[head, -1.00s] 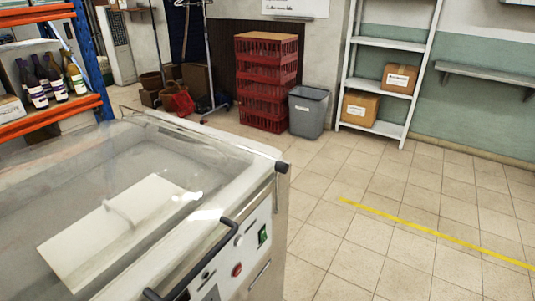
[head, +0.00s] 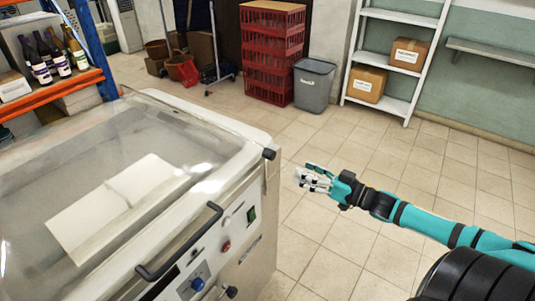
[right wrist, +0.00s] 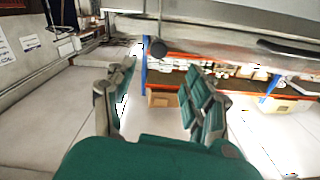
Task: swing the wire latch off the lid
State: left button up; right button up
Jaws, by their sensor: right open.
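The machine's clear lid (head: 150,130) is closed over a pale chamber at the left of the head view, with a black bar handle (head: 180,245) along its front. A dark knob (head: 268,154) sits at the lid's right front corner, and a thin wire-like line hangs below it. I cannot tell for sure that this is the wire latch. My right gripper (head: 312,178) is to the right of that corner, apart from the machine, open and empty. Its spread fingers show in the right wrist view (right wrist: 160,95), below a dark knob (right wrist: 157,47). My left gripper is out of view.
The front panel has a green switch (head: 251,214), a red button (head: 226,246) and a blue dial (head: 198,284). Red crates (head: 272,60), a grey bin (head: 313,85) and a white shelf (head: 350,60) stand behind. The tiled floor (head: 330,245) around my right gripper is clear.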

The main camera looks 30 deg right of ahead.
aim_at(274, 157)
jog(key=p+x, duration=0.2)
jog(key=x, duration=1)
jog(key=shift+w+d, duration=0.1)
jog(key=shift+w, duration=0.2)
jog(key=shift+w+a, duration=0.25)
jog(key=shift+w, duration=0.1)
grip_shut()
